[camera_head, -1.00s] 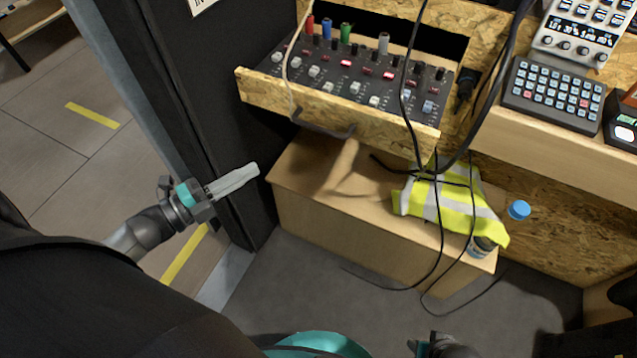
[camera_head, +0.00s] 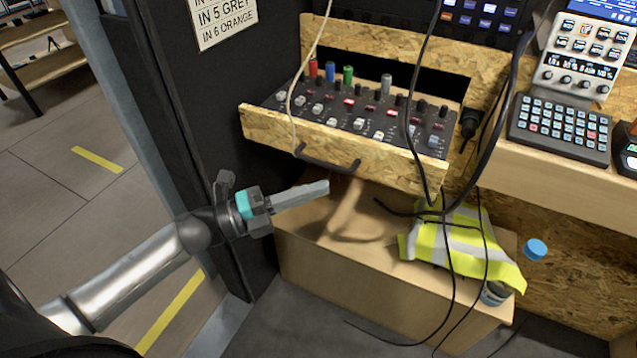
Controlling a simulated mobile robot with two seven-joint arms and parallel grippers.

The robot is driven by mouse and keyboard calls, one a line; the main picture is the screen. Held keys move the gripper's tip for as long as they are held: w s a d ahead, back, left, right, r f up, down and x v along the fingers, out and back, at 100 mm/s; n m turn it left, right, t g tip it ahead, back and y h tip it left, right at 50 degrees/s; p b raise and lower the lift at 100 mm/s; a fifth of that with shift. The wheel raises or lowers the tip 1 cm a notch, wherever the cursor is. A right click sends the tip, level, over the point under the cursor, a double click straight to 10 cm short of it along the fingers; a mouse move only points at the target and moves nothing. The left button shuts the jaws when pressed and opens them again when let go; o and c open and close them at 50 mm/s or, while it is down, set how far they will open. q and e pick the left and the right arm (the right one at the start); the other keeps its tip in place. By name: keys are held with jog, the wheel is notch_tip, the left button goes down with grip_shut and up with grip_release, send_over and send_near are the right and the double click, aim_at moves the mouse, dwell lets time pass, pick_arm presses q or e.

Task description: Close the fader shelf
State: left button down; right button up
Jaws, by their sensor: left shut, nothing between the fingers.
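The fader shelf (camera_head: 340,146) is a chipboard drawer, pulled out from its opening in the chipboard cabinet. It carries a black mixer panel (camera_head: 350,114) with several white and red caps and coloured plugs at the back. A dark bar handle (camera_head: 328,163) runs along its front. My left gripper (camera_head: 326,187) is shut and empty, below and in front of the handle; I cannot tell whether its fingertips touch anything. My right gripper is not in view.
Black cables (camera_head: 446,260) and a pale cable (camera_head: 297,85) hang across the shelf front. A keypad (camera_head: 560,128) sits on the right counter. A dark door panel stands left.

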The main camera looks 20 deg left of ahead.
aim_at(344, 149)
pick_arm(q)
jog(key=shift+w+r+b, duration=0.2)
jog(key=shift+w+b, duration=0.1)
jog(key=shift+w, duration=0.95)
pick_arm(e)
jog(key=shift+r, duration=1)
pick_arm(q)
jog(key=shift+w, duration=0.1)
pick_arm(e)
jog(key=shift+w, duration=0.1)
